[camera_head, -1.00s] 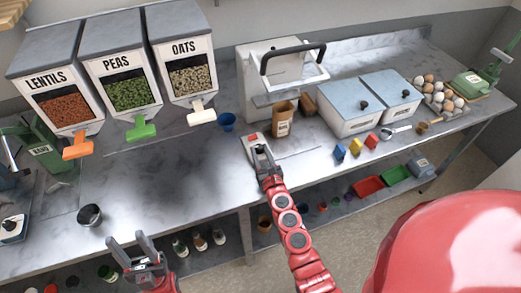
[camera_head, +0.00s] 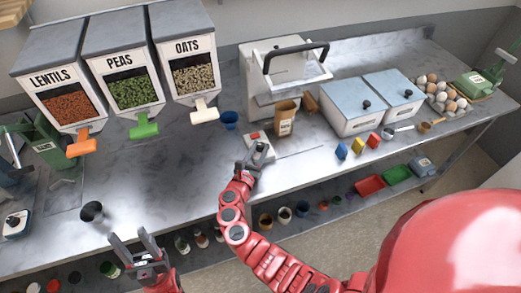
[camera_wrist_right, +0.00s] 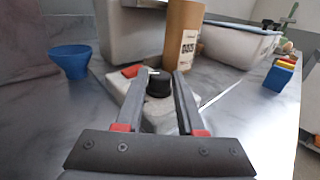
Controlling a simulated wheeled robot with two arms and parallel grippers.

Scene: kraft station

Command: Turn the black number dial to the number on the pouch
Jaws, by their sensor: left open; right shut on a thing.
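The black number dial (camera_wrist_right: 158,83) sits on a small pale device (camera_wrist_right: 132,96) with a red part. It has a white mark on top. My right gripper (camera_wrist_right: 165,80) has its fingers on both sides of the dial, shut on it. In the head view this gripper (camera_head: 257,150) covers most of the dial. The brown pouch (camera_head: 286,118) stands upright just behind the device. Its white label shows in the wrist view (camera_wrist_right: 188,48), but the number is too blurred to read surely. My left gripper (camera_head: 130,238) is open and empty at the table's front edge.
A blue cup (camera_head: 229,119) stands left of the device and a sealing machine (camera_head: 275,85) behind it. White bins (camera_head: 352,105) and coloured blocks (camera_head: 358,145) are to the right. The table's middle left is clear.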

